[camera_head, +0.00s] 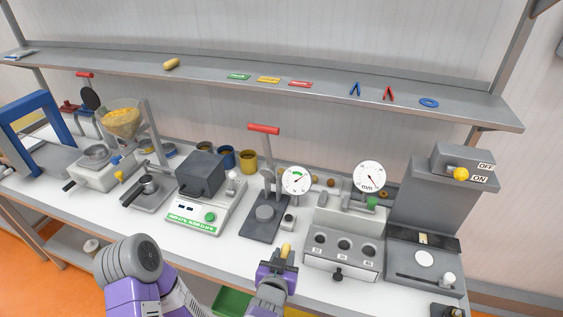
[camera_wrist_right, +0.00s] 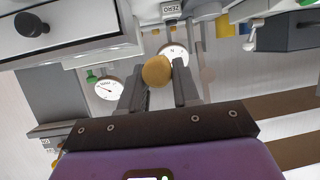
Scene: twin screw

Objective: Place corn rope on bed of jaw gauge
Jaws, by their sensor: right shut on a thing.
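My right gripper (camera_head: 284,256) is shut on the corn rope (camera_head: 286,250), a short yellow piece that sticks up from the jaws near the table's front edge. In the right wrist view, the corn rope (camera_wrist_right: 157,71) shows its round end between the two fingers (camera_wrist_right: 158,88). A dial marked mm (camera_head: 369,177), with a green part (camera_head: 372,202) below it, stands behind a grey three-hole block (camera_head: 343,245). I take this to be the jaw gauge; its bed is hard to make out. The held piece is in front of and left of that block, apart from it. My left gripper is out of view.
A lever press with a red handle (camera_head: 264,129) and a second dial (camera_head: 295,180) stand behind the gripper. A scale (camera_head: 205,209) is to the left, and a switch machine (camera_head: 425,225) to the right. Another yellow piece (camera_head: 171,64) lies on the shelf.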

